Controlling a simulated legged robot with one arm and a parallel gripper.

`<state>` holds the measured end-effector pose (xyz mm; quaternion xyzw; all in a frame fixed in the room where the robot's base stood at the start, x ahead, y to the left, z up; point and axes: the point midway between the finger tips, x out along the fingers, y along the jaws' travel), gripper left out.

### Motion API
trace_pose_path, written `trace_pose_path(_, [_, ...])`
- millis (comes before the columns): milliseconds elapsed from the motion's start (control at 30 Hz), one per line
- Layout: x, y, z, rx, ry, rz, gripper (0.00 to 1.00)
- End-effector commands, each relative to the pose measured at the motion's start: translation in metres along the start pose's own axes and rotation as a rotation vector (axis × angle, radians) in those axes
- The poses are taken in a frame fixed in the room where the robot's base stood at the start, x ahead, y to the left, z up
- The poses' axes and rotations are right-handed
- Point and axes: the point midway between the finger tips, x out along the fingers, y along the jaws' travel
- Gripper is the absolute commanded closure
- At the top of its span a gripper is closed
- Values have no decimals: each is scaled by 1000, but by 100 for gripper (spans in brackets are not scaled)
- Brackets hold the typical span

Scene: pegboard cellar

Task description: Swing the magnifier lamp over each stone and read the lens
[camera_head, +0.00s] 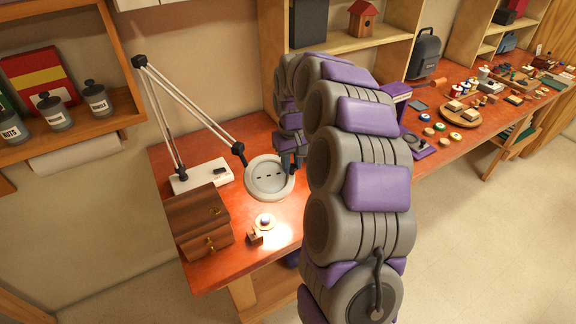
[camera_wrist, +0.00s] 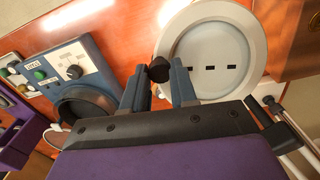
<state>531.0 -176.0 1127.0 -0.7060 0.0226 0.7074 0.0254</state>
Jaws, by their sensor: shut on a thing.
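The magnifier lamp has a white base (camera_head: 188,181), a jointed arm and a round pale head (camera_head: 253,191) over the red-brown bench. In the wrist view the lamp's head (camera_wrist: 256,52) fills the upper middle, and its lens shows a few dark marks. My gripper (camera_wrist: 158,80) has its blue-grey fingers either side of a dark knob (camera_wrist: 159,69) at the head's rim, and is shut on it. In the head view my gripper (camera_head: 291,158) is at the head's right edge, partly behind my arm.
A wooden chest (camera_head: 198,212) stands left of the dish, with a small brown block (camera_head: 254,237) beside it. A round wooden tray (camera_head: 461,120) and many small items occupy the bench's right.

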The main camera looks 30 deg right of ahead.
Motion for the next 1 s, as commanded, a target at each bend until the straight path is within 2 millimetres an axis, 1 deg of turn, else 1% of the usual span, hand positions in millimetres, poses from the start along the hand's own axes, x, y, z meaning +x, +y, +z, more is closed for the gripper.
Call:
trace_pose_path(33, [-4, 5, -7, -14, 3, 1, 100])
trace_pose_path(300, [-3, 26, -36, -107, 1, 0, 100])
trace_pose_path(600, [-4, 44, -65, -195, 5, 3, 100])
trace_pose_path(733, [-3, 49, -72, -217, 6, 4, 100])
trace_pose_path(1000, [-1, 50, -73, -226, 3, 3, 100])
